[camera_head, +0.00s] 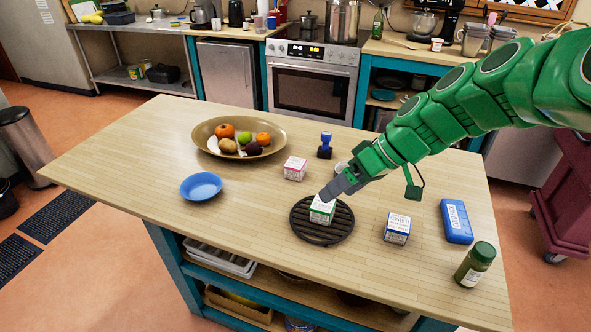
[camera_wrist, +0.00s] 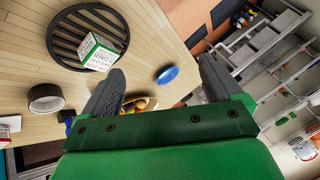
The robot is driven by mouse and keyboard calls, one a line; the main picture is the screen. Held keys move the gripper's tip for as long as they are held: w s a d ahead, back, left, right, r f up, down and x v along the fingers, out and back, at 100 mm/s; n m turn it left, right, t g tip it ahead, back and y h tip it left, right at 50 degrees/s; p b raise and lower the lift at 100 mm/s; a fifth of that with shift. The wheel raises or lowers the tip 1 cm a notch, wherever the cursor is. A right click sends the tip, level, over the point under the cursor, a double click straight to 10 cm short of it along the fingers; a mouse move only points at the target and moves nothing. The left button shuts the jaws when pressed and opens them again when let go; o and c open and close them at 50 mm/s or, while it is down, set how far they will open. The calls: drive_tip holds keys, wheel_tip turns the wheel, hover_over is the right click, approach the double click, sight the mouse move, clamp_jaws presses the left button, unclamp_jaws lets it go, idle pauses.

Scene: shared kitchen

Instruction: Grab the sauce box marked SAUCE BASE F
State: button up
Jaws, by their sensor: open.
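Three small white labelled boxes stand on the wooden island. The green-banded box (camera_head: 322,210) sits on a round black slatted trivet (camera_head: 342,236). The pink-banded box (camera_head: 295,168) is behind it, and the blue-banded box (camera_head: 397,229) is to the right. The print is too small to tell which reads SAUCE BASE F. My gripper (camera_head: 327,194) is open and appears just above the green-banded box in the head view. In the wrist view my gripper (camera_wrist: 160,82) has nothing between its fingers. The green-banded box (camera_wrist: 101,53) lies outside them, to the upper left.
A fruit bowl (camera_head: 207,128) and blue bowl (camera_head: 201,186) are at left. A blue stamp (camera_head: 325,146) stands behind the trivet. A blue pack (camera_head: 456,221) and a green jar (camera_head: 474,265) are at right. The island's front left is clear.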

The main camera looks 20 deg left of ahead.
drive_tip(key=w+a+f+n+y, duration=0.2)
drive_tip(key=w+a, duration=0.3)
drive_tip(key=w, duration=0.2)
drive_tip(key=n+t+y, duration=0.2)
drive_tip(key=n+y, duration=0.1)
drive_tip(key=n, duration=0.1)
approach(296, 163)
drive_tip(key=x, duration=0.7)
drive_tip(key=shift+s+a+r, duration=0.1)
drive_tip(key=shift+s+r, duration=0.05)
drive_tip(key=x, duration=0.4)
drive_tip(key=shift+f, duration=0.3)
drive_tip(key=shift+w+a+f, duration=0.15)
drive_tip(key=shift+w+a, duration=0.05)
drive_tip(key=shift+a, duration=0.2)
drive_tip(key=shift+c, duration=0.2)
drive_tip(key=c, duration=1.1)
